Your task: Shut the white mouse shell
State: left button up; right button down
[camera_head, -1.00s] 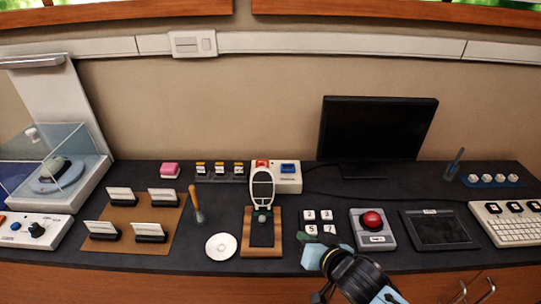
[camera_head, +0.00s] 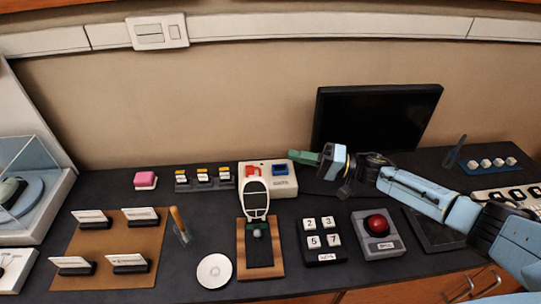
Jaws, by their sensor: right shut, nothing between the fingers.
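The white mouse shell (camera_head: 243,187) stands raised and open, its dark gridded inner side facing me. It rises from the back of a dark pad on a wooden stand (camera_head: 242,268), with a small grey ball (camera_head: 257,233) at its foot. My right gripper (camera_head: 303,157) comes in from the right, with green fingertips pointing left. It is shut and empty, to the right of the shell and a little higher in the picture, apart from it. My left gripper is not in view.
A box with red and blue parts (camera_head: 284,185) stands behind the shell. A number keypad (camera_head: 321,241) and a red button box (camera_head: 376,225) are to the right. A white disc (camera_head: 214,271) lies to the left. A black monitor (camera_head: 375,120) stands behind my right arm.

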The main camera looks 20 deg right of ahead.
jog(key=x, duration=1)
jog(key=s, duration=0.2)
jog(key=s+f, duration=0.1)
jog(key=s, duration=0.1)
jog(key=shift+a+f+p, duration=0.1)
jog(key=shift+a+p, duration=0.25)
